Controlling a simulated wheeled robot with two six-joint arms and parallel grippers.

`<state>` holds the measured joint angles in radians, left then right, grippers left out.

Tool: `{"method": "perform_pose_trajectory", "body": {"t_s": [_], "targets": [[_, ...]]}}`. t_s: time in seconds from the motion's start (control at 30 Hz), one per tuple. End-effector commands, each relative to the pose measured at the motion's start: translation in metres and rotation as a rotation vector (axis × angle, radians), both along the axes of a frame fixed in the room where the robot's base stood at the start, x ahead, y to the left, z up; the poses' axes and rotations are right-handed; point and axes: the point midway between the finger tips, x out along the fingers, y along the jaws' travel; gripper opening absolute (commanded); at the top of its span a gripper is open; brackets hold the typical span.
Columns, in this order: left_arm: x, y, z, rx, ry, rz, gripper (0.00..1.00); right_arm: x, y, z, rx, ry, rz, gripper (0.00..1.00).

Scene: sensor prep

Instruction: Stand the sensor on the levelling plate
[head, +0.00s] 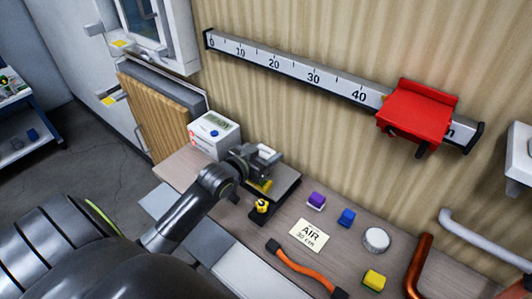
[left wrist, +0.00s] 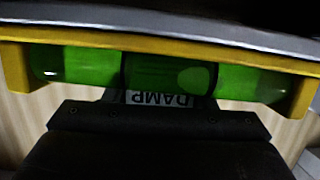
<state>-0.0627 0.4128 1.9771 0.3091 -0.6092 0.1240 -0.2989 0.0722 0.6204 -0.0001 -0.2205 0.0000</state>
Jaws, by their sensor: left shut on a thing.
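My left gripper (head: 262,170) is shut on the sensor, low over the bench's back edge. In the left wrist view, a yellow frame (left wrist: 155,45) with a green vial (left wrist: 165,72) spans the picture close in front of the camera. A label reading DAMP (left wrist: 160,99) shows upside down below it. In the head view, a bit of yellow (head: 262,186) shows under the gripper. The dark levelling plate (head: 288,184) lies beneath, partly hidden by the gripper. I cannot tell whether the sensor touches it. My right gripper is not in view.
A yellow-and-black piece (head: 262,206) stands just in front. A white box with a display (head: 214,133) is at the left.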

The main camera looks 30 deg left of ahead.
Motion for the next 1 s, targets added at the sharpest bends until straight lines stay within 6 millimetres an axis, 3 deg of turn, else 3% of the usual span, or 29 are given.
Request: {"method": "perform_pose_trajectory", "body": {"t_s": [0.2, 0.23, 0.4, 0.73, 0.87, 1.0], "targets": [[0.0, 0.0, -0.002, 0.0, 0.0, 0.0, 0.27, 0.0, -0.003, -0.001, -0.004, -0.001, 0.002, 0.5], [0.0, 0.0, -0.002, 0.0, 0.0, 0.0, 0.52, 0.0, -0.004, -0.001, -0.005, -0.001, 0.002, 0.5], [0.0, 0.0, -0.001, 0.0, 0.0, 0.0, 0.72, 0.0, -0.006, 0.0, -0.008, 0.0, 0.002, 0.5], [-0.001, 0.0, 0.002, 0.0, 0.0, 0.0, 0.72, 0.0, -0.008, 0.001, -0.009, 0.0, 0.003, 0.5], [-0.013, 0.001, 0.004, 0.001, 0.001, 0.0, 0.72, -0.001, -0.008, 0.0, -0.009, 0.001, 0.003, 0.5], [-0.038, 0.004, 0.011, 0.004, 0.003, 0.0, 0.72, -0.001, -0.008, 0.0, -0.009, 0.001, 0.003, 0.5]]}}
